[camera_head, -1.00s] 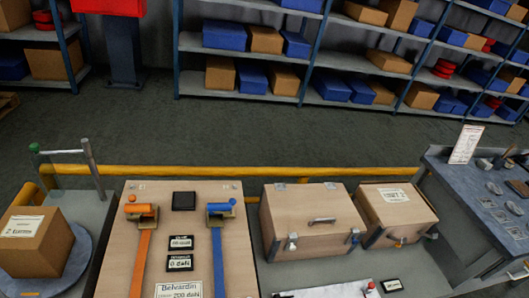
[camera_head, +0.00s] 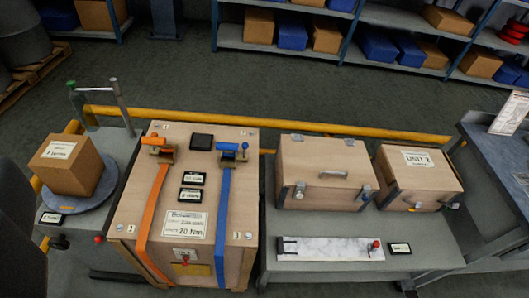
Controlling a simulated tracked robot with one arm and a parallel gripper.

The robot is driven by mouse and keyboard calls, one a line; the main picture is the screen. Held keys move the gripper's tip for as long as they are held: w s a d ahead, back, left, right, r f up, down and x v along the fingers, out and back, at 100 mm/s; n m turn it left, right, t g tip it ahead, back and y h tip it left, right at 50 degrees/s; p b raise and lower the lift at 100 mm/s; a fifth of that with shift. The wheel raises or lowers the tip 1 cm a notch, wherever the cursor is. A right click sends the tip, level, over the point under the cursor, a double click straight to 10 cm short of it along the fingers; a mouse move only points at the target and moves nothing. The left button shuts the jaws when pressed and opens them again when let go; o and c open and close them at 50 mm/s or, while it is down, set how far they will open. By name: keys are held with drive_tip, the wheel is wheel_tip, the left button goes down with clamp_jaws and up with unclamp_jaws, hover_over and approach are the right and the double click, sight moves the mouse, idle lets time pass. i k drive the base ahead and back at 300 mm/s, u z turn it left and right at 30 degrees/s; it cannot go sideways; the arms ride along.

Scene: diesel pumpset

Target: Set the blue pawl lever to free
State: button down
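The blue ratchet (camera_head: 231,155) sits near the back right of a large wooden crate (camera_head: 140,212). Its blue lever (camera_head: 230,146) lies roughly level across the top, with a small round knob at its right end. A blue strap (camera_head: 222,215) runs from it over the crate and down the front. The pawl itself is too small to make out, so its setting cannot be told. An orange ratchet (camera_head: 158,150) with an orange strap (camera_head: 152,215) is to the left. My gripper is not in view.
A black square plate (camera_head: 201,142) and small label plates (camera_head: 192,179) lie between the straps. A yellow rail (camera_head: 290,124) runs behind the crate. A cardboard box (camera_head: 66,165) stands left, wooden cases (camera_head: 325,162) right. The air above the crate looks clear.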

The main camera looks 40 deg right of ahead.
sight(246, 144)
drive_tip(key=z, duration=0.05)
drive_tip(key=i, duration=1)
drive_tip(key=u, duration=0.05)
